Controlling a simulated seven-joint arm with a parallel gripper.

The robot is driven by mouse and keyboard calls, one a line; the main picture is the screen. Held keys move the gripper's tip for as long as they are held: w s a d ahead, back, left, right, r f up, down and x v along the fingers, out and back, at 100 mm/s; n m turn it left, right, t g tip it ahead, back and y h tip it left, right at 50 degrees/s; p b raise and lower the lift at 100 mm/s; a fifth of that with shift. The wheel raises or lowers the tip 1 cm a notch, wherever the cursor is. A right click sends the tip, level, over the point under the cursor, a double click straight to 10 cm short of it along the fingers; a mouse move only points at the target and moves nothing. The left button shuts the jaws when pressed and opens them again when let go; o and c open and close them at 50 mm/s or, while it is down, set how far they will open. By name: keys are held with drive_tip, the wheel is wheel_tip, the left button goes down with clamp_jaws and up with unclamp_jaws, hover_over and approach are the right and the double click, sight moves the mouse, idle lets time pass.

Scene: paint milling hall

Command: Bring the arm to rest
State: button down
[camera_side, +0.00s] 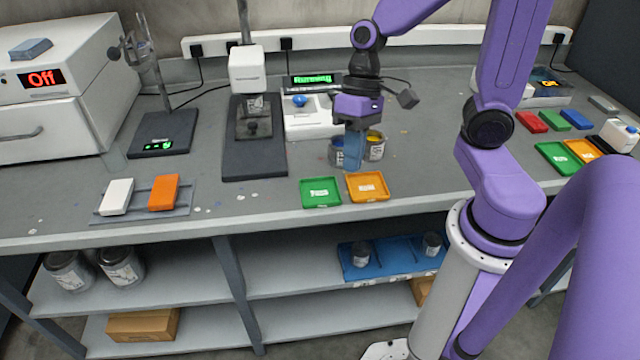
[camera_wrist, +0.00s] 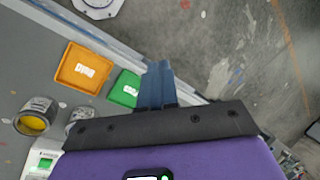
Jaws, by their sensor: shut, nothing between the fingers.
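My gripper (camera_side: 353,160) hangs fingers-down above the bench in the side view. Its blue fingers are shut with nothing between them. They are in front of two small cans and behind the green tray (camera_side: 320,192) and the orange tray (camera_side: 367,187). In the wrist view the shut fingers (camera_wrist: 158,68) point past the green tray (camera_wrist: 125,90) toward the bench edge and floor. The orange tray (camera_wrist: 85,68) lies to their left there. The fingers partly cover the cans in the side view, and I cannot tell the exact gap.
One can with yellow contents (camera_side: 375,148) stands close to the gripper; it shows in the wrist view (camera_wrist: 34,118). A white device reading "Running" (camera_side: 312,118) and a dark-based stand (camera_side: 255,150) are to the left. Coloured trays (camera_side: 557,158) are at right. The bench front is mostly clear.

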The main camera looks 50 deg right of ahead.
drive_tip(key=s+r+n+t+h, duration=0.1)
drive_tip(key=s+n+h, duration=0.2)
drive_tip(key=s+n, duration=0.6)
drive_tip(key=n, duration=0.2)
drive_tip(key=shift+s+d+r+n+t+h, duration=0.15)
drive_tip(key=shift+s+d+n+t+h, duration=0.15)
drive_tip(key=shift+s+d+n+t, duration=0.1)
idle(2.2)
